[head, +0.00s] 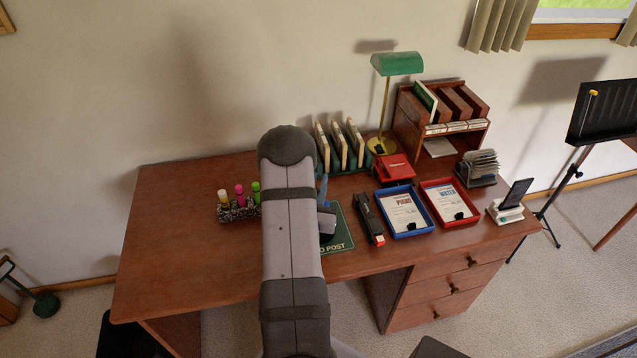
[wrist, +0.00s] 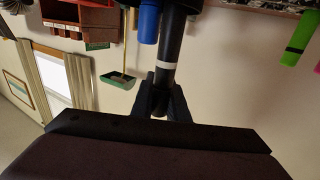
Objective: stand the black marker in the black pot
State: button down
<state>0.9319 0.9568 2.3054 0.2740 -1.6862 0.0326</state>
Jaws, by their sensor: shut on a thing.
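My gripper (wrist: 163,98) is shut on the black marker (wrist: 171,48), which has a white band, in the wrist view. That view is upside down, and the marker runs from the fingers toward the picture's top edge. A dark shape (wrist: 188,5) at that edge may be the black pot's rim; I cannot tell whether the marker is inside it or only in front of it. A blue marker (wrist: 148,22) shows right beside the black one. In the head view my arm hides the gripper and the black marker, and I cannot make out the pot.
A speckled holder (head: 238,213) with yellow, pink and green markers stands left of my arm. A green mat (head: 342,237), black stapler (head: 367,216), blue tray (head: 411,229) and red tray (head: 459,219) lie to the right. The desk's left side is clear.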

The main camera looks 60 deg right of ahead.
jog(key=shift+f+b, duration=1.55)
jog(key=shift+f, duration=0.4)
jog(key=c, duration=1.6)
grip_release()
jog(key=shift+c, duration=0.2)
jog(key=shift+o, duration=0.5)
jog(key=shift+o, duration=1.4)
jog(key=shift+r, duration=0.2)
notch_tip(320, 180, up, 7)
jog(key=p, duration=0.5)
jog(key=shift+f, duration=0.2)
